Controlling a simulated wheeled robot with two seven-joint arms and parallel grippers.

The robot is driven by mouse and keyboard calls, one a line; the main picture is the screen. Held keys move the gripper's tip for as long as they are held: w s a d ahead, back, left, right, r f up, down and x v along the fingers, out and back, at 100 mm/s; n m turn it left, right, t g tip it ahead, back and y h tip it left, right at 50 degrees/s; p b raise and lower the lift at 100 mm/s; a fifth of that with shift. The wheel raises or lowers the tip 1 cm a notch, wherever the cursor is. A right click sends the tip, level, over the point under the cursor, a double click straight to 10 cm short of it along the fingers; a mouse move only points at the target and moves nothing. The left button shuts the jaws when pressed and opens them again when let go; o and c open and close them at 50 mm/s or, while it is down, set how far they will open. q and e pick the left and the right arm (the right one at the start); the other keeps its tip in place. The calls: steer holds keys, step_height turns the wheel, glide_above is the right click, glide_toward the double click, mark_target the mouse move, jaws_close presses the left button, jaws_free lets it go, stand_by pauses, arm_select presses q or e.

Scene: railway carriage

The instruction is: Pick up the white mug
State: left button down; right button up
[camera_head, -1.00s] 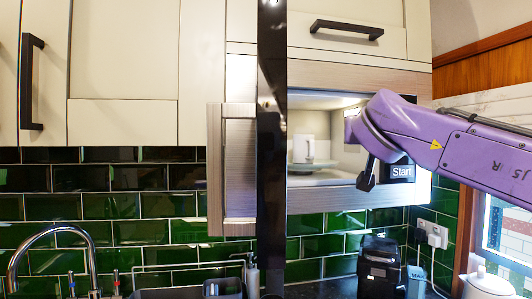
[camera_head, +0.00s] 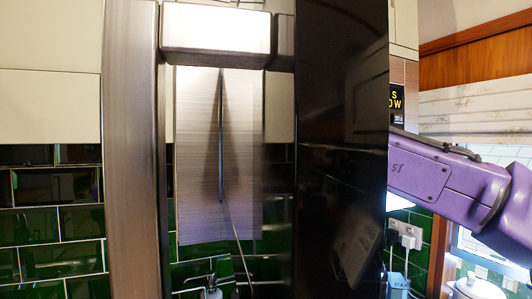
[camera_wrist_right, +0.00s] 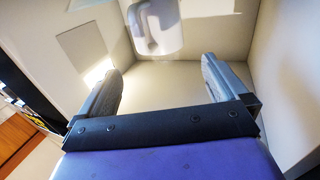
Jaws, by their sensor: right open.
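The white mug (camera_wrist_right: 155,28) shows in the right wrist view at the top middle, with its handle towards the camera. It sits inside the pale microwave cavity (camera_wrist_right: 262,30). My right gripper (camera_wrist_right: 166,82) is open and empty, its two fingers spread with the mug ahead of them, apart from it. In the head view the dark open microwave door (camera_head: 340,120) hides the mug and my right gripper. Only my purple right arm shows there, passing behind the door from the right. My left gripper is not in view.
The door's metallic frame (camera_head: 130,150) and black face fill the middle of the head view, close to the camera. Green tiles (camera_head: 35,230) lie behind. Wall sockets (camera_head: 405,235) and a white kettle-like pot (camera_head: 475,287) are at lower right. The cavity walls are close around my right gripper.

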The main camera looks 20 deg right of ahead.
steer(key=w, duration=0.2)
steer(key=w+p, duration=0.1)
steer(key=shift+w+r, duration=0.1)
steer(key=shift+r, duration=0.15)
steer(key=shift+w+d+r+p, duration=0.1)
steer(key=shift+d+r+p, duration=0.15)
steer(key=shift+d+p, duration=0.2)
steer(key=shift+d+r+p, duration=0.25)
steer(key=shift+d+p, duration=0.1)
steer(key=shift+d, duration=0.2)
steer(key=w, duration=0.2)
steer(key=w+p, duration=0.1)
steer(key=w, duration=0.1)
steer(key=w+d+f+p, duration=0.1)
steer(key=w, duration=0.1)
steer(key=shift+d, duration=0.1)
steer(key=shift+w+f, duration=0.1)
steer(key=shift+s+r, duration=0.25)
steer(key=shift+s, duration=0.4)
steer(key=c, duration=0.5)
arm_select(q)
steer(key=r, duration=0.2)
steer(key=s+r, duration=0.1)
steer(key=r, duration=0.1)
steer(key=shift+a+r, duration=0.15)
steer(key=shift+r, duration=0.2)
arm_select(e)
jaws_close()
